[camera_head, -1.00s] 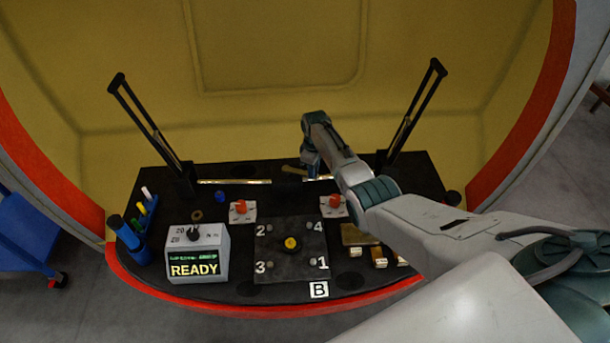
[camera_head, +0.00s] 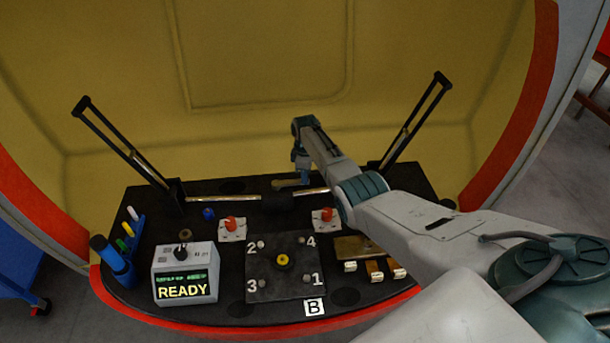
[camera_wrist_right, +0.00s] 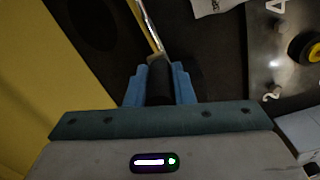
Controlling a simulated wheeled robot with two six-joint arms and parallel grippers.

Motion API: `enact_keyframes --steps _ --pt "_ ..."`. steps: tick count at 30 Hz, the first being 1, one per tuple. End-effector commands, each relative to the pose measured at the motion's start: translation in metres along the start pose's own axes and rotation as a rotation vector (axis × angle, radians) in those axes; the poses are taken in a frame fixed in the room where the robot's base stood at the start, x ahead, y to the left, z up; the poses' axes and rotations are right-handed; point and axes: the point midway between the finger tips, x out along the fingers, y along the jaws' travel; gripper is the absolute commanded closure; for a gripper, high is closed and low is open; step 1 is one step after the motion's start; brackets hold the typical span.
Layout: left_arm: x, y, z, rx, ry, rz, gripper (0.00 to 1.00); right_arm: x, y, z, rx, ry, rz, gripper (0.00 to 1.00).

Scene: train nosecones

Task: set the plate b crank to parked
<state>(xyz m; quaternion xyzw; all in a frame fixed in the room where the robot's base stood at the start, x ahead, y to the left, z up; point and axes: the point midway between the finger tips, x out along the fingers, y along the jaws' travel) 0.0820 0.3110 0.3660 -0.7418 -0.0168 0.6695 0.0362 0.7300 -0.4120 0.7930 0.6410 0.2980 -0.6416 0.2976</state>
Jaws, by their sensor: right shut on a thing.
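Plate B (camera_head: 265,287) is a dark square plate with a yellow-centred knob (camera_head: 282,261), bolts numbered 1 to 4 and a white B label (camera_head: 314,307). Behind it lies a long shiny bar (camera_head: 222,198) with a black middle piece (camera_head: 277,203); I cannot tell for sure that this is the crank. My right gripper (camera_head: 302,176) is at this bar, beside a small tan piece (camera_head: 287,183). In the right wrist view its blue fingers (camera_wrist_right: 158,88) are shut on a black grip (camera_wrist_right: 159,76), with the shiny rod (camera_wrist_right: 149,28) running away from it. My left gripper is not in view.
Two black posts (camera_head: 128,152) (camera_head: 417,122) lean outward at the back. Two red knobs (camera_head: 231,224) (camera_head: 323,215) stand between bar and plate. A READY box (camera_head: 185,273) and coloured pens (camera_head: 128,229) are at left. A brass block (camera_head: 358,248) is at right.

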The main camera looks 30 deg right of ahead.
Motion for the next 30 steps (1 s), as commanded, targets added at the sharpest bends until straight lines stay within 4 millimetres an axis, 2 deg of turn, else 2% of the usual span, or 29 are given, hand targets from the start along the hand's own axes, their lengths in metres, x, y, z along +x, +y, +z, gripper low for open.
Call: enact_keyframes --steps 5,6,9,20,26,30 --pt "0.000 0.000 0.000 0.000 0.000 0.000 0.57 -0.004 0.002 -0.002 0.001 0.004 0.007 1.00" --pt "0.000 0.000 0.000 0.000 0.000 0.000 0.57 -0.004 0.002 -0.002 0.001 0.004 0.007 0.77" --pt "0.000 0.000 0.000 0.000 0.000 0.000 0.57 -0.004 0.002 -0.002 0.000 0.004 0.006 0.57" --pt "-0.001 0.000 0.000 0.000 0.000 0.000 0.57 -0.006 0.001 -0.001 0.000 0.003 0.005 0.57" --pt "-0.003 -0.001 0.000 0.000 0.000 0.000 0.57 -0.032 0.002 -0.001 0.000 0.004 0.007 0.57" --pt "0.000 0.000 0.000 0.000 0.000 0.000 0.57 -0.059 0.002 -0.001 0.000 0.004 0.008 0.57"
